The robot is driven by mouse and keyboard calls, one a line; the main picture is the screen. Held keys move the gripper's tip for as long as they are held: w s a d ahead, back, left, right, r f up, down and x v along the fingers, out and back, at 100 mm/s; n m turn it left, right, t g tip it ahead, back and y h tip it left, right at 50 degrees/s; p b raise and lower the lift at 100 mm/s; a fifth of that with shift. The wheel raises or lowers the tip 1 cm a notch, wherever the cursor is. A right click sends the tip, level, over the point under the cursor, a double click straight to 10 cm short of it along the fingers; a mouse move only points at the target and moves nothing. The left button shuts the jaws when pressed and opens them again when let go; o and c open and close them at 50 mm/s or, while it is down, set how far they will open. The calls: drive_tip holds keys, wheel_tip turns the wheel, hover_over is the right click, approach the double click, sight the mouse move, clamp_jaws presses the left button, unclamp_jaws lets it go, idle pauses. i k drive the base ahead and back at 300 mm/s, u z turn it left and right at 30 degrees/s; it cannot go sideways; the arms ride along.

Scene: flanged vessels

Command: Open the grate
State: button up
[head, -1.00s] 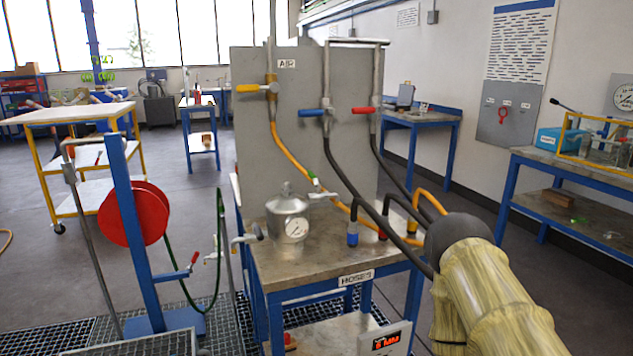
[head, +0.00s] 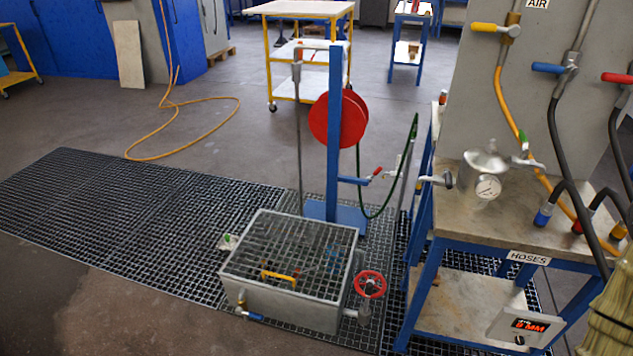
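The grate (head: 300,238) lies flat and closed on top of a grey metal box (head: 290,310) that stands on the floor grating, lower middle of the head view. A yellow handle (head: 280,276) sits near the grate's front edge. Through the bars I can make out small coloured items inside the box, too small to name. A red handwheel (head: 370,284) stands at the box's right side, and a blue-handled valve is at its lower front left. My gripper is outside the picture; only part of my sleeved arm shows at the right edge, far from the grate.
A blue post with a red reel (head: 338,120) stands behind the box. The hose bench (head: 470,225), bearing a metal pot (head: 484,172), is close on the right. Floor grating (head: 110,210) stretches left, mostly clear. A yellow hose (head: 190,103) lies on the floor behind.

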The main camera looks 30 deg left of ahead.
sight(222, 273)
drive_tip(key=u, duration=1.15)
drive_tip(key=k, duration=0.55)
drive_tip(key=u, duration=0.7)
drive_tip(key=i, duration=1.05)
drive_tip(key=z, duration=0.2)
